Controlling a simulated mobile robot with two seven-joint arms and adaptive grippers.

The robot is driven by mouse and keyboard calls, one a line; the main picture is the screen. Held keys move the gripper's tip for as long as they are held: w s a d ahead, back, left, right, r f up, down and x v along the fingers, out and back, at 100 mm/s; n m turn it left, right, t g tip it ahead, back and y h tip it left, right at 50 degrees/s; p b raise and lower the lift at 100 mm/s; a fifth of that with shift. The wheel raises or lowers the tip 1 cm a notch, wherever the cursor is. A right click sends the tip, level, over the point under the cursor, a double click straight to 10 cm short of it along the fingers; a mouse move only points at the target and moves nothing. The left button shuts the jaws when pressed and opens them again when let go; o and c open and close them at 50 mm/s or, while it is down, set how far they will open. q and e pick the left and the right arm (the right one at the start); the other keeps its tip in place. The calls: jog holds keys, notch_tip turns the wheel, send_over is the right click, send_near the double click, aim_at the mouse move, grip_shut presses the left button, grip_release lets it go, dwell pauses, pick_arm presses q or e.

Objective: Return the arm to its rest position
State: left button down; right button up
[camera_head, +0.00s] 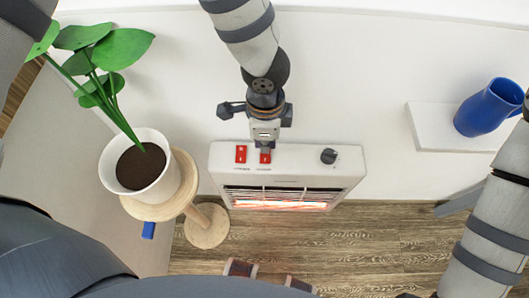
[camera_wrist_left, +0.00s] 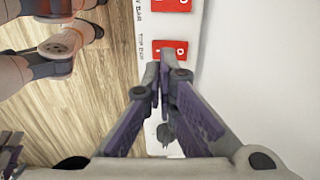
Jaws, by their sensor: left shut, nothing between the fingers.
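My left gripper (camera_head: 265,146) hangs from the top middle of the head view, over the top of a white heater (camera_head: 303,158). Its fingers are shut with nothing between them. The fingertips (camera_wrist_left: 157,76) are beside a red switch (camera_wrist_left: 172,50) in the left wrist view; I cannot tell if they touch it. In the head view the heater has a left red switch (camera_head: 241,154), a right one (camera_head: 265,158) partly under the fingers, and a dark knob (camera_head: 328,156). Its bars (camera_head: 280,204) glow orange. My right arm shows at the right edge; its gripper is not visible.
A potted plant (camera_head: 118,185) stands on a round wooden stand (camera_head: 187,187) left of the heater. A blue jug (camera_head: 488,108) is on a white wall shelf (camera_head: 428,130) at right. A small blue object (camera_head: 148,230) lies beside the stand. Wooden floor (camera_head: 370,240) shows in front.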

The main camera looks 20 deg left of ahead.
pick_arm(q)
jog(key=shift+r, duration=0.9)
jog(key=shift+f, duration=0.1)
